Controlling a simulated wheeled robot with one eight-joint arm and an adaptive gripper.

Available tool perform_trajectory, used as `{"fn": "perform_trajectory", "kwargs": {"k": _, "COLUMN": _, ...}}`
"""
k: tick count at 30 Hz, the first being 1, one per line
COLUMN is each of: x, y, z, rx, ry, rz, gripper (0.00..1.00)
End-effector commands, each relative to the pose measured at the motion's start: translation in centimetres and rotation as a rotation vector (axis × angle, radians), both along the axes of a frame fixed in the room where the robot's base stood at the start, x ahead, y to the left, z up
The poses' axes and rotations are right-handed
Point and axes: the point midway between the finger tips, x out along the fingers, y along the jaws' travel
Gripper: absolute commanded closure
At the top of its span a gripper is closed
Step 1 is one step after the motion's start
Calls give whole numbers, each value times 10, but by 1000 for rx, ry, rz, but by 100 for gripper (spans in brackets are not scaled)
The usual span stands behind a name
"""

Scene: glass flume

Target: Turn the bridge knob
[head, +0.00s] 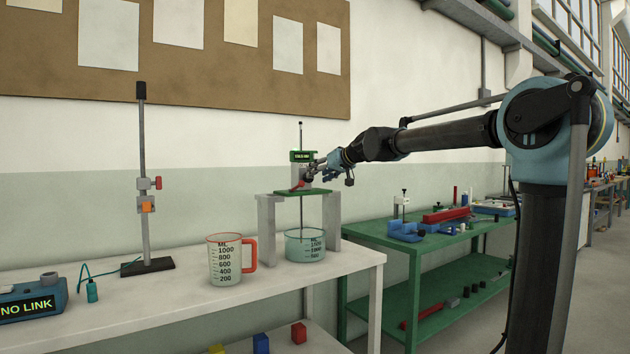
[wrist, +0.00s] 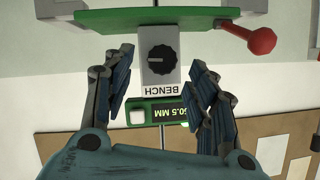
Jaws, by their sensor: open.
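The bridge is a green plate (head: 303,192) on two grey posts, in the middle of the head view. In the wrist view, which is upside down, a black round knob (wrist: 161,59) sits on a grey block (wrist: 158,86) marked BENCH. The knob is hidden or too small to tell in the head view. My gripper (head: 318,172) is at the bridge top. In the wrist view my gripper (wrist: 160,62) is open, with one finger on each side of the grey block and knob. Gaps show between both fingers and the knob.
A green display (head: 302,156) stands above the bridge; its reading ends in MM. A red-ball lever (wrist: 262,40) sticks out beside the knob block. A glass beaker (head: 305,245) stands under the bridge, a red-handled jug (head: 226,260) to its left. A post stand (head: 145,205) is farther left.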

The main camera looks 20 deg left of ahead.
Motion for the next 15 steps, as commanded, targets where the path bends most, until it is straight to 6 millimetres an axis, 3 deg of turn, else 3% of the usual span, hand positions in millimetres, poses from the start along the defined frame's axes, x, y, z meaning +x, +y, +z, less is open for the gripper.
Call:
{"fn": "perform_trajectory", "kwargs": {"k": 6, "x": -19, "y": -29, "z": 13, "rx": 0, "ry": 1, "rz": -1, "gripper": 48}}
{"fn": "perform_trajectory", "kwargs": {"k": 15, "x": -34, "y": -51, "z": 24, "rx": 1, "ry": 0, "rz": -1, "gripper": 48}}
